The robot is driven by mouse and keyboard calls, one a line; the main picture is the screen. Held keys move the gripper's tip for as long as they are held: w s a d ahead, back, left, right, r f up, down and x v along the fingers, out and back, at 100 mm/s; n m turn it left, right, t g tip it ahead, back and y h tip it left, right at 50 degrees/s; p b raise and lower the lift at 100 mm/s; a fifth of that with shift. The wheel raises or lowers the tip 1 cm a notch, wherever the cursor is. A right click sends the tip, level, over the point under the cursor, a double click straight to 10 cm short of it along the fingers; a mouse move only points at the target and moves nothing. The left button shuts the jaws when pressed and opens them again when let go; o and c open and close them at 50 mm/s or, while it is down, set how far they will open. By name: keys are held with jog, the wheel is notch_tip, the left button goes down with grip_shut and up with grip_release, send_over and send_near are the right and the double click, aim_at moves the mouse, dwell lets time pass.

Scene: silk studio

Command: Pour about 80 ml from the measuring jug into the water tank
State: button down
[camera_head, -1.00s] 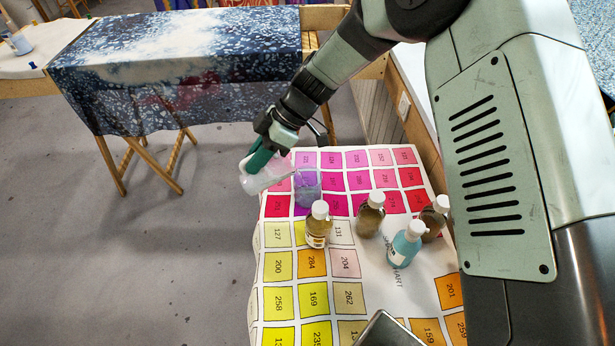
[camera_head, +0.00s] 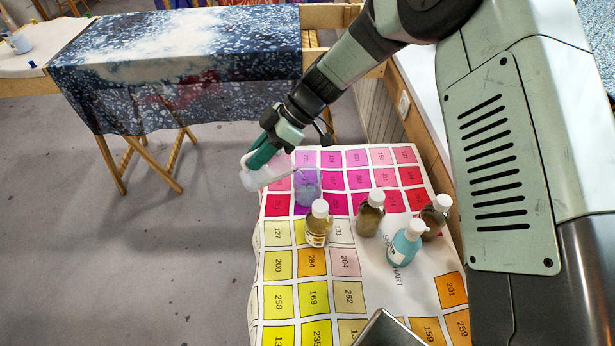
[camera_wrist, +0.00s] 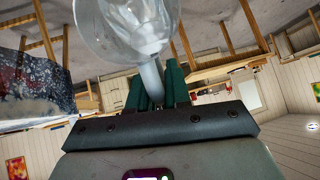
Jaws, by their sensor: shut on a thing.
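My gripper (camera_head: 262,153) is shut on the handle of the measuring jug (camera_head: 254,177), a clear whitish vessel at the far left edge of the chart-covered table. The jug is tilted, with its mouth toward the water tank. In the wrist view the clear jug (camera_wrist: 125,30) shows above my green fingers (camera_wrist: 158,85), its handle between them. The water tank (camera_head: 307,188) is a clear container standing on the pink and purple squares, just right of the jug. I cannot tell its liquid level or whether a stream is falling.
A brown bottle with a white cap (camera_head: 318,224) stands just in front of the tank. Another brown bottle (camera_head: 369,214), a blue pump bottle (camera_head: 405,243) and a dark bottle (camera_head: 435,217) stand to the right. A dark-edged object (camera_head: 388,330) lies at the front.

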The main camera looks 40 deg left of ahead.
aim_at(248, 170)
jog(key=shift+w+d+r+g+p, duration=0.25)
jog(key=shift+w+r+g+p, duration=0.15)
jog(key=shift+g+p, duration=0.1)
dwell(0.4)
jog(key=shift+s+a, duration=0.15)
jog(key=shift+s, duration=0.15)
jog(key=s+f+t, duration=0.1)
jog(key=s+a+f+t+h, duration=0.1)
jog(key=t, duration=0.1)
jog(key=shift+f, duration=0.25)
jog(key=shift+w+a+f+t+h, duration=0.1)
jog(key=shift+f+t+h, duration=0.2)
jog(key=shift+f, duration=0.05)
jog(key=shift+s+a+f+t+h, duration=0.2)
jog(key=shift+f+t+h, duration=0.1)
jog(key=shift+f+t, duration=0.15)
jog(key=shift+s+a+f+t+h, duration=0.1)
jog(key=shift+s+f+t+h, duration=0.15)
jog(key=shift+f+t, duration=0.2)
jog(key=shift+b, duration=0.3)
jog(key=s+a+f+t+h+b, duration=0.1)
jog(key=s+a+f+t+h, duration=0.2)
jog(key=f+t, duration=0.4)
jog(key=shift+s+m+h+b, duration=0.4)
jog(key=shift+s+h, duration=0.35)
jog(key=shift+s, duration=0.4)
jog(key=shift+a, duration=0.1)
